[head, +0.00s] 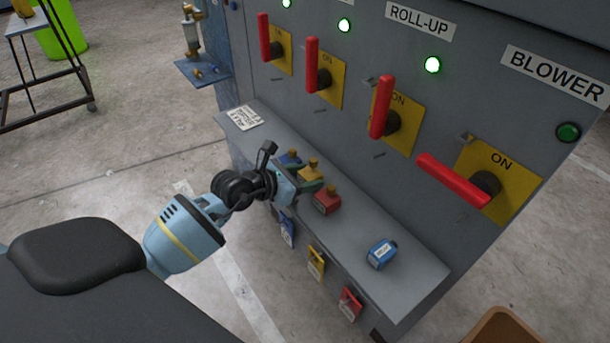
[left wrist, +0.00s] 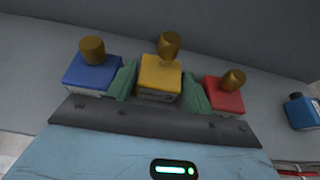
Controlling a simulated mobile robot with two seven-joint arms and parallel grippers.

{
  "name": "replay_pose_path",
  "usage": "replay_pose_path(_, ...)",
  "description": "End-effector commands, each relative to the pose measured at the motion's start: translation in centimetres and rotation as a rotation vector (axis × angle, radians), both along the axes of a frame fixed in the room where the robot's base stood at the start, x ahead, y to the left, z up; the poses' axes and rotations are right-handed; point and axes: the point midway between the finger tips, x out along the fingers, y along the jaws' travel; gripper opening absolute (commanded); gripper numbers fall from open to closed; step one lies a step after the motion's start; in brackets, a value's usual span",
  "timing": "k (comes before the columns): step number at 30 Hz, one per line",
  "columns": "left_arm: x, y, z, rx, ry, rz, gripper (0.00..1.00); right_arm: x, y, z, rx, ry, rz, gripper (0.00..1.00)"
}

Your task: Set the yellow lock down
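The yellow lock (head: 311,169) has a brass-coloured top and is at the grey ledge of the panel, between a blue lock (head: 290,157) and a red lock (head: 327,202). My left gripper (head: 303,183) reaches in from the left. In the left wrist view its green fingers (left wrist: 159,88) lie against both sides of the yellow lock (left wrist: 160,73), shut on it. The blue lock (left wrist: 92,72) is left of the fingers and the red lock (left wrist: 224,95) right of them. Whether the yellow lock's underside touches the ledge is hidden. My right gripper is not in view.
The ledge (head: 393,291) also holds a blue labelled block (head: 382,253) and a white card (head: 247,118). Red lever switches (head: 381,107) stick out above it. Blue, yellow and red tags (head: 316,263) hang from its front. The ledge between red lock and blue block is clear.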

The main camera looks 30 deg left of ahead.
Motion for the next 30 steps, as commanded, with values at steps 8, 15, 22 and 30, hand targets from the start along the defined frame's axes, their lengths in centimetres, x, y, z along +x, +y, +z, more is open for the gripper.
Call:
replay_pose_path(8, 0.0, 0.0, 0.1, 0.0, 0.0, 0.0, 0.53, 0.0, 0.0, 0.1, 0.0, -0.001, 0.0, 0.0)
replay_pose_path(15, -1.6, 0.7, 1.0, 0.001, 0.001, 0.0, 0.53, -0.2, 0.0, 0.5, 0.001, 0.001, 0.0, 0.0)
replay_pose_path(22, -5.4, 2.2, 2.7, 0.004, 0.0, -0.002, 0.53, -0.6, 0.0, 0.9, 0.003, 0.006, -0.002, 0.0)
replay_pose_path(30, -9.0, 3.7, 4.2, 0.001, 0.002, 0.0, 0.53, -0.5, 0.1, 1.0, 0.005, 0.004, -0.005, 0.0)
